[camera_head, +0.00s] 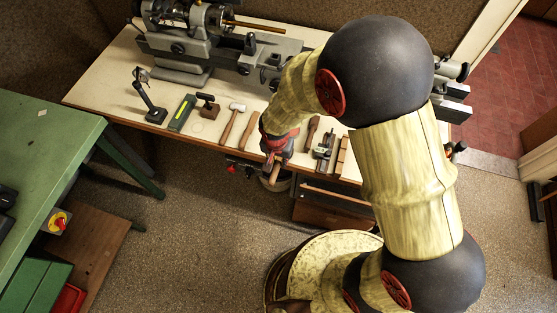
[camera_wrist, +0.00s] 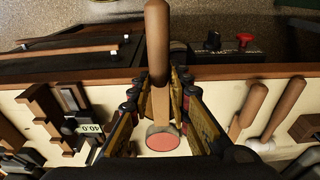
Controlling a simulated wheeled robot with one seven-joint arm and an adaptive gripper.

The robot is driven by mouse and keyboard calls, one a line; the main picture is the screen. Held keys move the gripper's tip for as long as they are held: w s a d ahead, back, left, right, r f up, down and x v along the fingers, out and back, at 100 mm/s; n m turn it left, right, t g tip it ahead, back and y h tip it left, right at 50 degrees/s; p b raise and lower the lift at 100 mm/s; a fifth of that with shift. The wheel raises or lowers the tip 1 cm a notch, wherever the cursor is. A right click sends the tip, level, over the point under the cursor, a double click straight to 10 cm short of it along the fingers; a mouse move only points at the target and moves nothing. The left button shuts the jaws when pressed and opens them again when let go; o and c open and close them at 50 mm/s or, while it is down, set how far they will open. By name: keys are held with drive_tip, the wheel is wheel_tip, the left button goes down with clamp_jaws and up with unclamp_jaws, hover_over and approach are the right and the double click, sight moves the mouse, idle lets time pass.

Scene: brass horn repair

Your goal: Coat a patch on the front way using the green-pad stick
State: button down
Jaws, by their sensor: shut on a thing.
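My gripper (camera_wrist: 160,88) is shut on a wooden stick (camera_wrist: 157,45) with a rounded brown handle and a paler, narrower shank. At the stick's lower end in the wrist view is a round disc with a grey rim and a pinkish-red face (camera_wrist: 163,141); I see no green on it. In the head view my gripper (camera_head: 274,160) is over the bench's front edge, with the handle pointing toward the floor. The lathe (camera_head: 190,45) stands at the back of the bench; my arm hides part of it, and I cannot make out the front way.
On the cream bench (camera_head: 100,88) lie a mallet (camera_head: 231,121), a wooden-handled tool (camera_head: 249,130), a dark knobbed block (camera_head: 207,106), a green-and-yellow box (camera_head: 182,112) and a gauge stand (camera_head: 147,100). More tools lie right of my gripper.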

sight(279, 161)
drive_tip(key=shift+s, duration=0.1)
drive_tip(key=shift+r+p, duration=2.15)
drive_tip(key=shift+r, duration=1.3)
